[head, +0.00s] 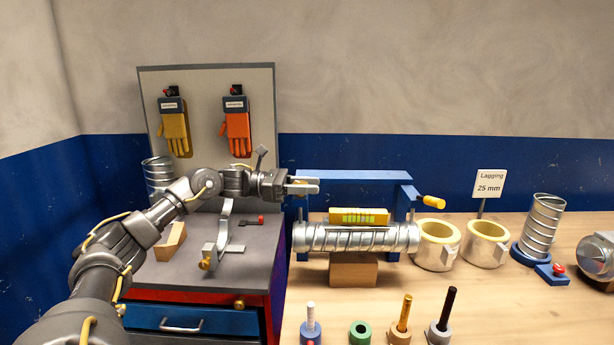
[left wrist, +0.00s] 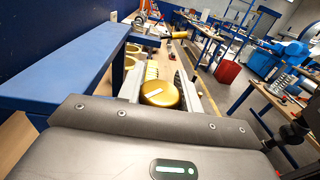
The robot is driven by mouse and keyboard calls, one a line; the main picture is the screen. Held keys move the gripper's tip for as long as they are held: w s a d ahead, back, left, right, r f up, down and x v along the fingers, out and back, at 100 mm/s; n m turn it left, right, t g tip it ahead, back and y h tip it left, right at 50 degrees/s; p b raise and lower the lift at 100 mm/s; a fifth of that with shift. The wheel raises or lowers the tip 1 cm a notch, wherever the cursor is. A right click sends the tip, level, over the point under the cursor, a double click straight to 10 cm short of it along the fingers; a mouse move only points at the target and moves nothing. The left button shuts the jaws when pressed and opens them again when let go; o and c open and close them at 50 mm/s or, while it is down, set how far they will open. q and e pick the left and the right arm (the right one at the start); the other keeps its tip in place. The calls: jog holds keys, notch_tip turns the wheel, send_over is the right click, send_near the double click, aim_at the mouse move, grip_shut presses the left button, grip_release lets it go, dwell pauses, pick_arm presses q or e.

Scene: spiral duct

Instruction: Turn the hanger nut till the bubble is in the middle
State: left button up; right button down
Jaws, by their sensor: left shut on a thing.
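The spiral duct (head: 340,238) lies level-looking on a wooden block, under a blue frame (head: 355,176). A yellow spirit level (head: 372,222) with a green vial sits on top of the duct; its bubble is too small to place. My left gripper (head: 304,187) reaches in at the frame's left end, above the duct's left end. In the left wrist view, its fingers (left wrist: 161,90) are shut on a round gold hanger nut (left wrist: 160,94) with a pale mark across its top. In the head view the fingers mostly hide the nut. My right gripper is not in view.
A wooden block (head: 353,271) stands below the duct. An orange handle (head: 433,202) sticks out at the frame's right. Lagging rings (head: 437,247) and a duct piece (head: 541,226) stand further right. Several pegs (head: 401,318) line the front. A grey cabinet (head: 240,262) is at left.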

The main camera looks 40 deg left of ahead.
pick_arm(q)
jog(key=shift+r+m+g+h+p, duration=0.3)
jog(key=shift+m+g+h+p, duration=0.3)
jog(key=shift+g, duration=0.4)
jog(key=shift+s+d+f+m+g+h+p, duration=0.1)
jog(key=shift+m+g+h+p, duration=0.2)
jog(key=shift+m+g, duration=0.3)
jog(key=shift+s+f+m+g+h+p, duration=0.1)
jog(key=shift+m+g+h+p, duration=0.1)
jog(key=shift+m+g+p, duration=0.35)
jog(key=shift+g, duration=0.45)
jog(key=shift+s+f+m+g, duration=0.1)
jog(key=shift+m+g, duration=0.15)
jog(key=shift+g, duration=0.05)
jog(key=o, duration=1)
